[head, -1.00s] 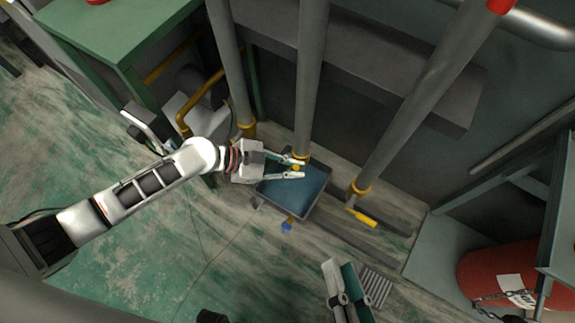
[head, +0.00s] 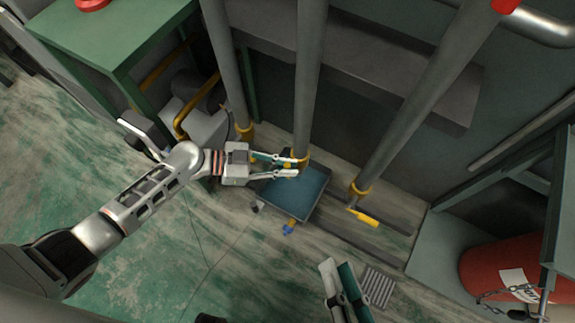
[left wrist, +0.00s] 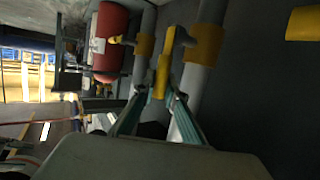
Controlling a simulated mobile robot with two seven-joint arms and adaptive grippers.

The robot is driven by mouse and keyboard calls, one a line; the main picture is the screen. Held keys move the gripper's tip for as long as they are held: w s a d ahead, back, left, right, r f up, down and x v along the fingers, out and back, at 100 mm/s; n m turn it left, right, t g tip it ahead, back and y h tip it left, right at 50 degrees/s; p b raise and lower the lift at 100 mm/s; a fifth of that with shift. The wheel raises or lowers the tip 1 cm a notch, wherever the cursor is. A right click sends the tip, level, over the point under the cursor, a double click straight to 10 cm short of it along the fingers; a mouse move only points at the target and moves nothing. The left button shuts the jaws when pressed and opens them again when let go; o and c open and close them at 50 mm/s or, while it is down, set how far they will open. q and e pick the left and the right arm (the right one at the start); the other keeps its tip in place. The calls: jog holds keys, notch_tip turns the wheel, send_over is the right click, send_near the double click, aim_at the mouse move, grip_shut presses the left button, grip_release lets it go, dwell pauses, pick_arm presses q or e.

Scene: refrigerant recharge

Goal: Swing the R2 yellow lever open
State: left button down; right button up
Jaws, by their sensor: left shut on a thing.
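Three grey pipes with yellow collars stand along the wall; I read no R2 label. At the middle pipe's collar (head: 302,160), my left gripper (head: 294,167) is shut on a yellow lever, mostly hidden by the fingers in the head view. In the left wrist view the yellow lever (left wrist: 163,77) stands between the fingertips of the left gripper (left wrist: 157,95), beside a yellow collar (left wrist: 205,43). The right pipe's yellow lever (head: 364,218) is free and also shows in the left wrist view (left wrist: 122,40). My right gripper (head: 343,280) is at the bottom, partly cut off; its opening is unclear.
A dark blue tray (head: 312,190) lies on the floor below the left gripper. A green table (head: 120,35) stands at upper left. A red cylinder (head: 495,265) with a chain is at lower right. A grey beam (head: 400,80) runs behind the pipes. The left floor is clear.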

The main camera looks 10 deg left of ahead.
pick_arm(q)
jog(key=c, duration=2)
grip_release()
jog(key=shift+r, duration=0.1)
notch_tip(320, 180, up, 10)
jog(key=shift+f, duration=0.1)
